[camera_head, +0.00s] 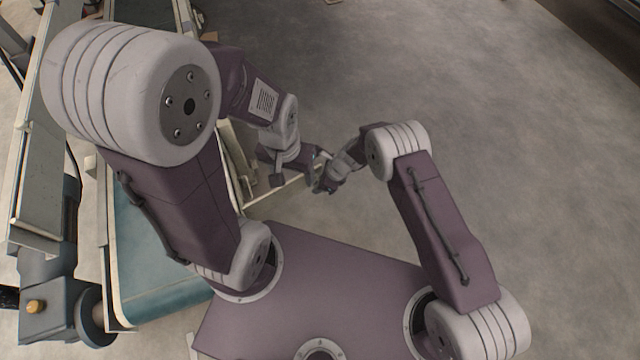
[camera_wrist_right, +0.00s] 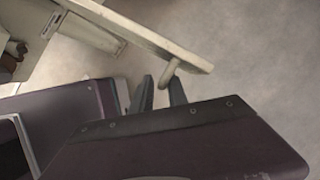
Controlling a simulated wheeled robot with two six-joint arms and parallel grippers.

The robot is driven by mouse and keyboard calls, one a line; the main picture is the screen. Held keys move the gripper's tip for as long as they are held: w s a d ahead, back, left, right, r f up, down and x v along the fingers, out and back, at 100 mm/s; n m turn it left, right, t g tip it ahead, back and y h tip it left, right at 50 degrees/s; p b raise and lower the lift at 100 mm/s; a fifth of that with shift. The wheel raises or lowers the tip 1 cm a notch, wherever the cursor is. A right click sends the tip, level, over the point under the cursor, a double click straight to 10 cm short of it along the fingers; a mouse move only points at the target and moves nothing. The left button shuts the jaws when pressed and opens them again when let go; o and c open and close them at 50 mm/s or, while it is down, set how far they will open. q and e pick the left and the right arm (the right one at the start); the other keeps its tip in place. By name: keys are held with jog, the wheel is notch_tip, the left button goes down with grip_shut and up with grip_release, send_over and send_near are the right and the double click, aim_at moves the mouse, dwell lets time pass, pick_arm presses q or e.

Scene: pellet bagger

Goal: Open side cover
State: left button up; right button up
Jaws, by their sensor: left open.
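The side cover appears to be the pale panel (camera_wrist_right: 150,42) seen nearly edge-on in the right wrist view, jutting out from the machine. A short rounded handle (camera_wrist_right: 169,74) sticks out near its free end. In the head view its pale edge (camera_head: 283,189) runs below my grippers. My right gripper (camera_wrist_right: 160,95) has its two dark fingers apart, with the handle's end close to the right finger. Whether they touch is unclear. It also shows small in the head view (camera_head: 325,184). My left gripper (camera_head: 270,169) is open beside the panel, partly hidden by its wrist; I see nothing held.
A teal conveyor belt (camera_head: 150,270) with pale rails lies at the left, under my left arm. A grey-blue motor unit (camera_head: 55,305) with a yellow knob stands at the lower left. The concrete floor (camera_head: 520,130) to the right is clear.

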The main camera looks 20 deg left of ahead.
dwell(0.3)
jog(key=p+v, duration=0.3)
jog(key=v, duration=0.6)
jog(key=shift+p, duration=0.4)
